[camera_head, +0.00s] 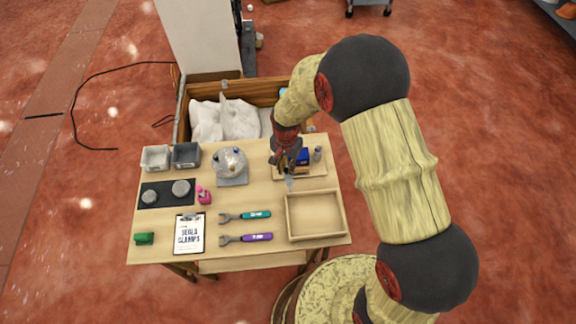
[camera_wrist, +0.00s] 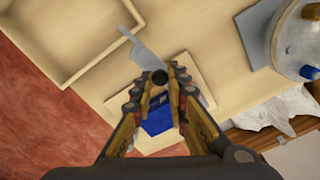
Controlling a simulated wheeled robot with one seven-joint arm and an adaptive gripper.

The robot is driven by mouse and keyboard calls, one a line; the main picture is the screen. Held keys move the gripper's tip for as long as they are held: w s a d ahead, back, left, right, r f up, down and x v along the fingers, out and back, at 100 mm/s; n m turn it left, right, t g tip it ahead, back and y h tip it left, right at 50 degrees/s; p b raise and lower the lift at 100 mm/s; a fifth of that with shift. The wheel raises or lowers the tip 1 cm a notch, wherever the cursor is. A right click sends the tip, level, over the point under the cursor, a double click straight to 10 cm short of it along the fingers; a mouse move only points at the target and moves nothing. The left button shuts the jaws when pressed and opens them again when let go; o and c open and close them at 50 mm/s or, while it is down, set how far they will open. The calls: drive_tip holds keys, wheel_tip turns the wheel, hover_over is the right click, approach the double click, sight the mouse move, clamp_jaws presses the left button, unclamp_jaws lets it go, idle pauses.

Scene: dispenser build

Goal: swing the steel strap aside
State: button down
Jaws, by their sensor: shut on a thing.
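My gripper (camera_wrist: 161,85) is shut on a thin grey metal piece (camera_wrist: 147,51) with a round black end (camera_wrist: 160,77), between its fingertips. In the head view my gripper (camera_head: 288,168) is above the wooden tray at the right, and the grey piece (camera_head: 289,182) points down from it. I cannot tell whether this is the steel strap or a separate tool. A round grey vessel (camera_head: 230,162) with blue knobs stands to the left, apart from my gripper. It is partly cut off in the wrist view (camera_wrist: 302,42). No strap can be clearly made out on it.
A blue box (camera_head: 303,156) and a small grey bottle (camera_head: 318,153) stand on the tray. An empty wooden tray (camera_head: 316,215) lies in front. Teal (camera_head: 256,215) and purple (camera_head: 258,237) wrenches, a clipboard (camera_head: 189,235) and two bins (camera_head: 186,155) occupy the table. A crate (camera_head: 263,92) stands behind.

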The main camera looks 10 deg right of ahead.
sight(286, 169)
drive_tip(key=shift+w+r, duration=0.1)
drive_tip(key=c, duration=1.8)
unclamp_jaws()
drive_tip(key=shift+o, duration=0.3)
wheel_tip(286, 169, up, 12)
